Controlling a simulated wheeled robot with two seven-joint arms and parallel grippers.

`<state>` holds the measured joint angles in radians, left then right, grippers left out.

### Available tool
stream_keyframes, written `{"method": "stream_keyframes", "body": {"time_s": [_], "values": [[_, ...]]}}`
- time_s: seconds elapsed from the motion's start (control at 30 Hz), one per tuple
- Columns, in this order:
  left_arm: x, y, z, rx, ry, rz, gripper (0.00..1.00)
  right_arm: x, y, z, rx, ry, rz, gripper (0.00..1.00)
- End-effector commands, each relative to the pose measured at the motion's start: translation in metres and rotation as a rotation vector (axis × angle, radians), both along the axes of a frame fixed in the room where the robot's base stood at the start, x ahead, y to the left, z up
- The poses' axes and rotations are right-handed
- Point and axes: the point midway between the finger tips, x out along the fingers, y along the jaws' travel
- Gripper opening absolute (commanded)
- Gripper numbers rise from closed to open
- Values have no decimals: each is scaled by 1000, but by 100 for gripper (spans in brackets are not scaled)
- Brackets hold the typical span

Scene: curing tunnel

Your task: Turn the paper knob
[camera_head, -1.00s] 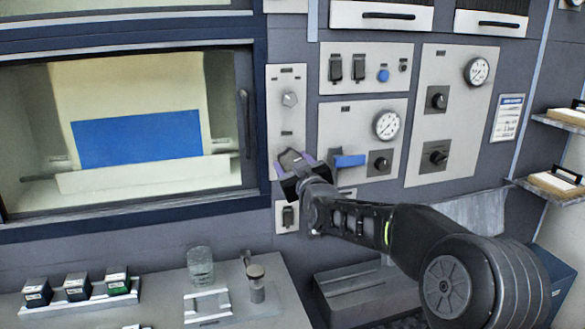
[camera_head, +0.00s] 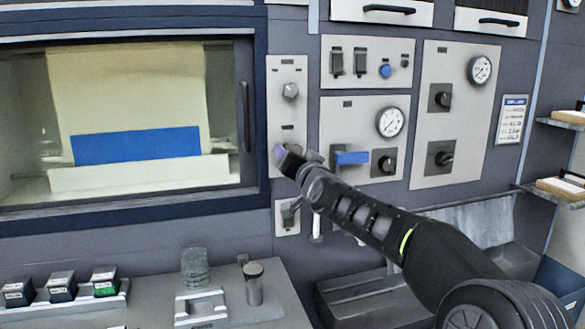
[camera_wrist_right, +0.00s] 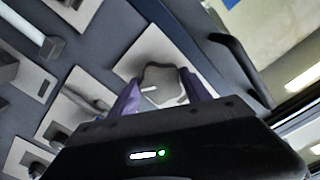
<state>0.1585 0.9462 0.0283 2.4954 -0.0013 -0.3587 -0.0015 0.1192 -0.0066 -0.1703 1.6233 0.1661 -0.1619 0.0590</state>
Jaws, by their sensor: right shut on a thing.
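A narrow pale panel (camera_head: 286,118) right of the oven-like window carries a knob (camera_head: 290,91) at its top. My right gripper (camera_head: 281,152) is on the lower part of this panel, at a second knob that it hides in the head view. In the right wrist view the grey, lobed knob (camera_wrist_right: 160,82) sits between the purple fingers of my right gripper (camera_wrist_right: 165,92), which is shut on it. Behind the window, a cream sheet (camera_head: 125,85) has a blue band (camera_head: 136,146) above a pale bar (camera_head: 140,173). My left gripper is not in view.
A blue-handled lever (camera_head: 352,158) and a dark knob (camera_head: 386,163) lie just right of my gripper. A small switch (camera_head: 289,213) is below it. A bench with a glass (camera_head: 195,268) and a capped cylinder (camera_head: 254,284) stands in front. A door handle (camera_head: 245,117) is close left.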

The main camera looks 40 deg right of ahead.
Motion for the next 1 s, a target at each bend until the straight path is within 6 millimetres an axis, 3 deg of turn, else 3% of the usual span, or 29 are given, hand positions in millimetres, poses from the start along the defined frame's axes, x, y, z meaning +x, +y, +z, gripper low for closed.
{"method": "stream_keyframes", "body": {"time_s": [0.4,0.97,1.0], "values": [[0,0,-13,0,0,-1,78,0,1,-1,253,-87,1,15],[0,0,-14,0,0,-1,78,0,1,0,299,-103,0,15],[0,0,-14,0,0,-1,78,0,1,0,299,-103,0,57]]}}
